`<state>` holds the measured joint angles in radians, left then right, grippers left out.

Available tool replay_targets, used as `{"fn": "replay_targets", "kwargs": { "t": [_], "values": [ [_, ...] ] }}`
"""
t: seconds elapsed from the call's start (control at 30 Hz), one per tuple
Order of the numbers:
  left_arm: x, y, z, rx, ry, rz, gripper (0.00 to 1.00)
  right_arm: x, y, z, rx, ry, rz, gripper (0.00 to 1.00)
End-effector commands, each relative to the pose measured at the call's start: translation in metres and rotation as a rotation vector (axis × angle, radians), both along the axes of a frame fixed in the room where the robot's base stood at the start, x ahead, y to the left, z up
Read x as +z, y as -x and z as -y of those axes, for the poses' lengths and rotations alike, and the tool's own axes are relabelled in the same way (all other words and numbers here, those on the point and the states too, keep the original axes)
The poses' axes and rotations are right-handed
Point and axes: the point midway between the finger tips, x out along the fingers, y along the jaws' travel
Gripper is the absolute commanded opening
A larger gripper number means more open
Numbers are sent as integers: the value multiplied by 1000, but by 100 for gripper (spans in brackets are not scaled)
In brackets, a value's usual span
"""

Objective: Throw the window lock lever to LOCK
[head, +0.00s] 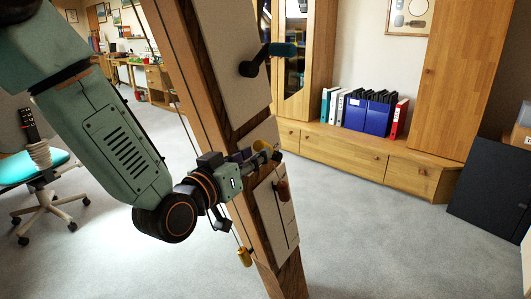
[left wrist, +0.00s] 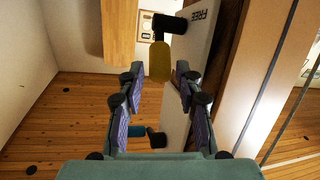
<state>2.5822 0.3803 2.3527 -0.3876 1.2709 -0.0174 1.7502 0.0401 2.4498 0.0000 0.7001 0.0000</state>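A timber post (head: 182,65) carries pale panels. On the panel marked FREE (left wrist: 197,45) is a lever with a yellow handle (left wrist: 160,61) and a black pivot (left wrist: 170,23). In the head view the yellow handle (head: 262,145) shows just at my left gripper (head: 268,157), which partly covers it. In the left wrist view my left gripper (left wrist: 160,78) is open, its two padded fingers apart. The handle's end lies between or just beyond the fingertips; I see no contact. No LOCK marking is readable. My right gripper is not in view.
Another lever with a teal handle (head: 284,49) stands out from the upper panel (head: 222,60). A brown knob (head: 283,190) is on the lower panel (head: 271,222). A yellow weight (head: 244,257) hangs beside the post. A cabinet (head: 345,150) and an office chair (head: 40,165) stand farther back.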

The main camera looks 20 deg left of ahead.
Motion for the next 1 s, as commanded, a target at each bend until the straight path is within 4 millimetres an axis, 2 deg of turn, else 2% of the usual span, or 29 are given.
{"fn": "replay_targets", "kwargs": {
  "t": [0.3,0.7,1.0],
  "values": [
    [-1,-36,11,-5,-3,0,35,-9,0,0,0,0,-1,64],
    [-1,-40,14,-5,1,-2,34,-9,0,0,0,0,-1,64],
    [-1,-40,13,-5,1,-2,9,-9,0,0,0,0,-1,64]
  ]
}}
